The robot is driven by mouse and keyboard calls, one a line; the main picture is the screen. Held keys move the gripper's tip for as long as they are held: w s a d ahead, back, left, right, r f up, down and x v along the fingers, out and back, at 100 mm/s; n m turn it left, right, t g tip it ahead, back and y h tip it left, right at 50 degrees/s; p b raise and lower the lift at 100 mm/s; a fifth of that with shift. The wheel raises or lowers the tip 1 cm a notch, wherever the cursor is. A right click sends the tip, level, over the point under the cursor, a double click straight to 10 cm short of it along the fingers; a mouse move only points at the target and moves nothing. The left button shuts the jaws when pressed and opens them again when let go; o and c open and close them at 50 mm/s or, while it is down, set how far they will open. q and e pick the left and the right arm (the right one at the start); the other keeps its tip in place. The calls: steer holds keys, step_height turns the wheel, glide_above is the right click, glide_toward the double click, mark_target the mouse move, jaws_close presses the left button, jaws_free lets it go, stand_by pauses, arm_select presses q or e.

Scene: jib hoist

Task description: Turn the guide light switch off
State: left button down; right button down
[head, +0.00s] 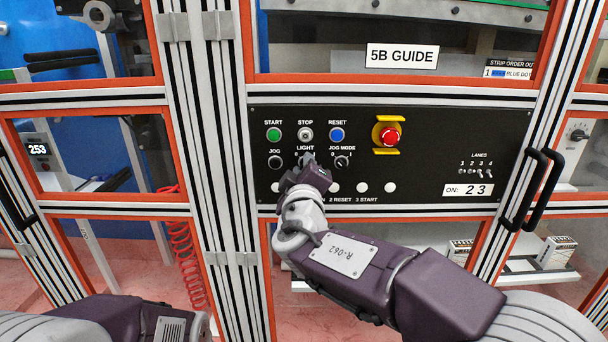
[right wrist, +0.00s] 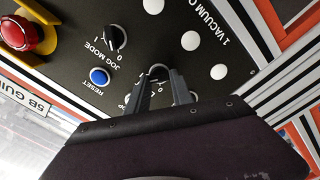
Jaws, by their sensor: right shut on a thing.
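The guide light switch is a black rotary knob under the LIGHT label (head: 305,148) on the black control panel (head: 430,130). In the head view my right gripper (head: 307,160) covers most of the knob. In the right wrist view the knob (right wrist: 159,72) sits between the two fingertips of my right gripper (right wrist: 161,84), which is shut on it. Which way the knob points cannot be told. My left arm shows at the bottom left of the head view, but its gripper is not in view.
Above are green START (head: 274,134), grey STOP (head: 306,134) and blue RESET (head: 337,134) buttons. A red emergency button (head: 389,136) stands right.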

steer(key=shift+f+n+b, duration=0.15)
steer(key=shift+n+b, duration=0.75)
steer(key=shift+n, duration=1.75)
steer(key=shift+f+n+b, duration=0.15)
steer(key=shift+n+b, duration=0.75)
steer(key=shift+n, duration=1.7)
steer(key=shift+f+n+b, duration=0.15)
steer(key=shift+n+b, duration=0.75)
steer(key=shift+n, duration=1.75)
steer(key=c, duration=1.1)
jaws_free()
steer(key=s+b, duration=0.1)
steer(key=s, duration=0.8)
